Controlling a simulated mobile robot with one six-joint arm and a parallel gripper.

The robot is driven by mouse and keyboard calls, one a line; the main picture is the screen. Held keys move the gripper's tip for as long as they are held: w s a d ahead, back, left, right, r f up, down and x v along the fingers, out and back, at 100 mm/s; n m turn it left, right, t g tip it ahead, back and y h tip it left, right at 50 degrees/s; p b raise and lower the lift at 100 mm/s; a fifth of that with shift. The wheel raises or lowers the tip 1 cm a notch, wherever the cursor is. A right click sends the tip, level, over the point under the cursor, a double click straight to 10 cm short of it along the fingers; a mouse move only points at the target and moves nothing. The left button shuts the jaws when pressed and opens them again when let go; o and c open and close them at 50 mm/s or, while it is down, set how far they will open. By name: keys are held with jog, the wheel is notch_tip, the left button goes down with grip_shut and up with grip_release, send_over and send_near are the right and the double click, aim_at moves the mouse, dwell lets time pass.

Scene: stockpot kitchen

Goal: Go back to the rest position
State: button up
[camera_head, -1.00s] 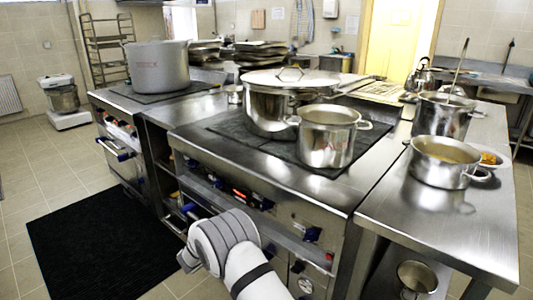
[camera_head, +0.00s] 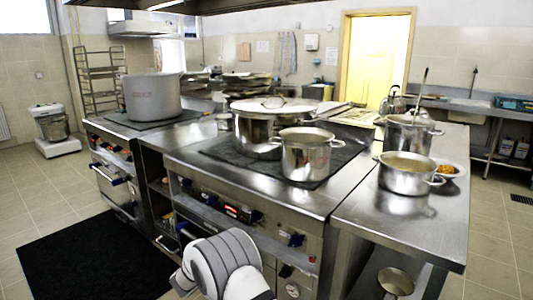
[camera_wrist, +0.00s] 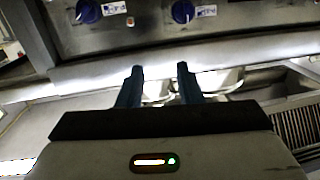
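My gripper (camera_wrist: 160,78) shows in the wrist view with its two dark fingers apart and nothing between them. It faces the stove front, with blue knobs (camera_wrist: 183,11) on the panel above the fingers. In the head view, part of my grey-white arm is at the bottom centre in front of the stove (camera_head: 240,212); the gripper itself is hidden there.
Pots stand on the stove: a large grey stockpot (camera_head: 152,98), a lidded pot (camera_head: 262,128) and an open steel pot (camera_head: 306,157). More pots (camera_head: 407,176) stand on the right steel counter (camera_head: 370,218). A black mat (camera_head: 95,262) lies on clear floor at left.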

jog(key=w+d+r+n+y+p, duration=0.15)
jog(key=r+y, duration=0.25)
jog(key=r, duration=0.4)
jog(key=d+r+n+y+p, duration=0.2)
jog(key=d+r+y, duration=0.1)
jog(key=r, duration=0.5)
jog(key=s+d+r+n+g+y+p, duration=0.2)
jog(key=s+d+r+y+p, duration=0.15)
jog(key=s+r, duration=0.3)
jog(key=s+d+r+g+p, duration=0.1)
jog(key=s+d, duration=0.5)
jog(key=s, duration=0.6)
jog(key=s+d+r+n+g+h+p, duration=0.1)
jog(key=s+d+g, duration=0.5)
jog(key=s, duration=0.6)
jog(key=s+d+r+g+p, duration=0.2)
jog(key=s+d, duration=0.5)
jog(key=s, duration=0.6)
jog(key=shift+r+g+p, duration=0.2)
jog(key=shift+g+p, duration=0.5)
jog(key=shift+p, duration=0.25)
jog(key=shift+h, duration=0.25)
jog(key=shift+c, duration=0.5)
